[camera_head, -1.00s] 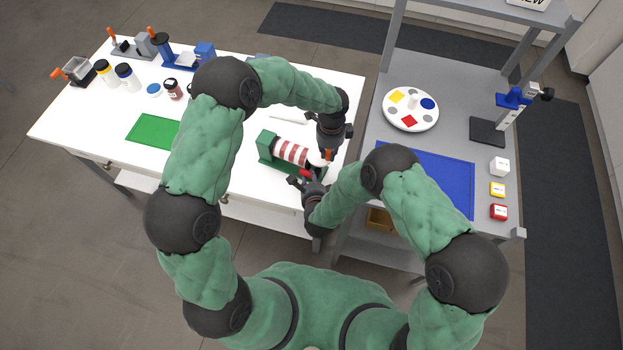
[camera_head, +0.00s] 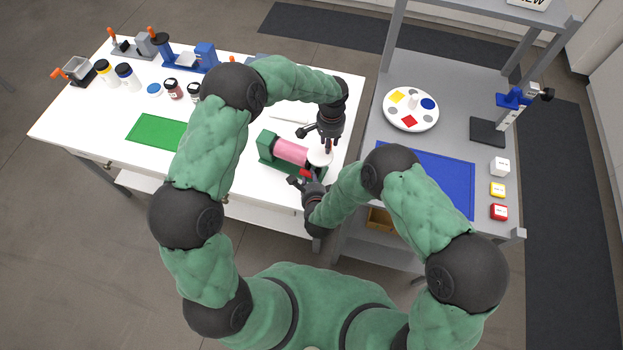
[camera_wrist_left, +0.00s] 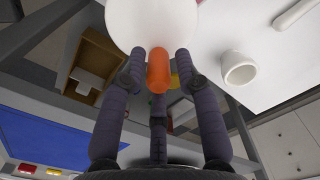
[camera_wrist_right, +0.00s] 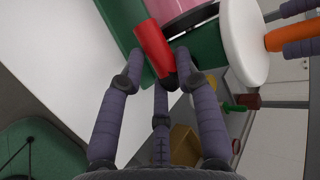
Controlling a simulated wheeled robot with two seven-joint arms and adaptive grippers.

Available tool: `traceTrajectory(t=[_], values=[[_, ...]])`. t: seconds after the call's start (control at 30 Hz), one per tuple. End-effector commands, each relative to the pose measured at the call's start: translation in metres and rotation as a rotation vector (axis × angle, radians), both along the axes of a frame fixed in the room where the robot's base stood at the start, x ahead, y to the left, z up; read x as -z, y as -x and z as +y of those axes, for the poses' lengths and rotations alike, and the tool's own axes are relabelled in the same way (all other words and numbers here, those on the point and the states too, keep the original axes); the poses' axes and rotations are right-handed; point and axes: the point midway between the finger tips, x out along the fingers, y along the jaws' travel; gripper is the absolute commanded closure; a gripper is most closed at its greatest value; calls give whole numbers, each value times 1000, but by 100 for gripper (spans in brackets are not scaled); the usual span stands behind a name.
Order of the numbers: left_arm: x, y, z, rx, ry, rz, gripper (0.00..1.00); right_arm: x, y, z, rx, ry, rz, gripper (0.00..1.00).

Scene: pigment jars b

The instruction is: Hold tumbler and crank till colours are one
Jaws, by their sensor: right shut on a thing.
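The tumbler drum (camera_head: 290,151) lies in a green stand (camera_head: 266,147) on the white table. It is an even pink, with no stripes showing. A white crank disc (camera_head: 320,157) is at its right end; it also shows in the right wrist view (camera_wrist_right: 243,40). The crank's orange handle (camera_wrist_left: 158,70) stands between the fingertips of my left gripper (camera_wrist_left: 157,72), which are spread with gaps on both sides. My right gripper (camera_wrist_right: 158,72) is shut on the stand's red handle (camera_wrist_right: 152,45). In the head view my right gripper (camera_head: 308,180) partly hides that handle.
A white cup (camera_wrist_left: 240,68) stands near the disc. A blue mat (camera_head: 440,180), a round palette (camera_head: 411,121) and small blocks (camera_head: 499,166) are on the grey bench at right. Jars (camera_head: 128,77), a green mat (camera_head: 157,131) and clamp-like devices (camera_head: 180,58) are on the white table.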

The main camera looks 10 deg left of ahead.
Motion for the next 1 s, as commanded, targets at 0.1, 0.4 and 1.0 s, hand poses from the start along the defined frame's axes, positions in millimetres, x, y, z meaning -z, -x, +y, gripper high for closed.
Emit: traceTrajectory(t=[0.1, 0.4, 1.0], values=[[0, 1, 0, 2, 0, 1, 56, 1, 1, 0, -2, 1, 3, 100], [-4, 1, 0, 4, 0, 1, 56, 1, 1, 0, -1, 1, 5, 100], [-104, 1, 0, 4, -1, 0, 56, 1, 1, 0, 0, 0, 4, 100]])
